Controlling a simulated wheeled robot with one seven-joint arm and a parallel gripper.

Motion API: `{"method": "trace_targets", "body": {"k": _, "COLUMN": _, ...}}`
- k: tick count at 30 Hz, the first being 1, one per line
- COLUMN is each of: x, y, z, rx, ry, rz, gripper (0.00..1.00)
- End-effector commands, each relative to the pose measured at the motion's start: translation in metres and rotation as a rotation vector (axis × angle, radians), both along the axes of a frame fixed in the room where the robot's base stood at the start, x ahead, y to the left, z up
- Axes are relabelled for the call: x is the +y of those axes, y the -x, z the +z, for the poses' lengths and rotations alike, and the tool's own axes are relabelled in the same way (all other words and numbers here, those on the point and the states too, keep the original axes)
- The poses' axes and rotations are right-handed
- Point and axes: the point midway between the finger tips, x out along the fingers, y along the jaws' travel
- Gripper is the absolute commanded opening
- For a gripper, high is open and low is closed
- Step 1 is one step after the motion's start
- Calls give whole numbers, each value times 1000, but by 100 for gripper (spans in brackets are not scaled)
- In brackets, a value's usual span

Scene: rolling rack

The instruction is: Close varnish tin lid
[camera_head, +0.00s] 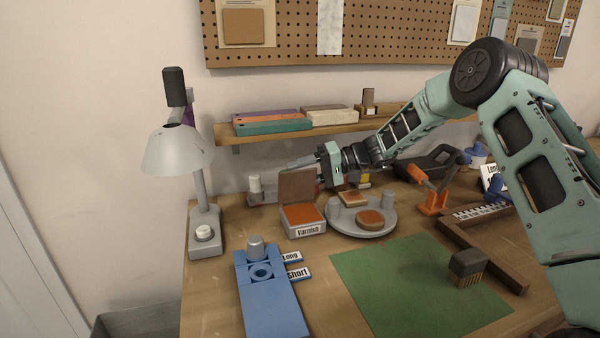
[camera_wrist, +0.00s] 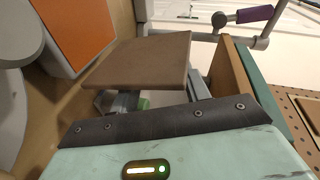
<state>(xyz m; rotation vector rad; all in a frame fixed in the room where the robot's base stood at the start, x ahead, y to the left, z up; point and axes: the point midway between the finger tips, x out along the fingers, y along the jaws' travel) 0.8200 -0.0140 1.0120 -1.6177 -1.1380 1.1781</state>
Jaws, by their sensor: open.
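The varnish tin (camera_head: 303,229) stands on the bench, labelled "Varnish", with orange-brown varnish inside. Its brown lid (camera_head: 297,186) is open and stands nearly upright at the tin's back edge. My gripper (camera_head: 291,164) is open, just behind the lid near its top edge, with its fingers pointing left. In the wrist view the lid (camera_wrist: 140,62) covers part of the fingers, and the tin's orange inside (camera_wrist: 76,28) shows at the upper left. I cannot tell whether a finger touches the lid.
A grey round tray (camera_head: 385,229) with wooden pieces stands right of the tin. A lamp (camera_head: 200,215) stands to the left and a blue block (camera_head: 270,300) in front. A shelf (camera_head: 350,127) runs along the wall behind. The green mat (camera_head: 415,285) has free room.

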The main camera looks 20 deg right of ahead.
Motion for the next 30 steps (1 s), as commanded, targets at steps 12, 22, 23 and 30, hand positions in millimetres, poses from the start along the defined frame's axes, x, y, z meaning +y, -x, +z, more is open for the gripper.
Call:
{"method": "trace_targets", "body": {"k": 12, "x": 2, "y": 0, "z": -1, "rx": 0, "ry": 0, "rz": 0, "gripper": 13}}
{"method": "trace_targets", "body": {"k": 22, "x": 1, "y": -1, "z": -2, "rx": -15, "ry": -1, "rz": 0, "gripper": 0}}
{"method": "trace_targets", "body": {"k": 23, "x": 1, "y": -1, "z": -3, "rx": -21, "ry": -1, "rz": 0, "gripper": 0}}
{"method": "trace_targets", "body": {"k": 30, "x": 1, "y": -2, "z": -7, "rx": -113, "ry": -1, "rz": -1, "gripper": 0}}
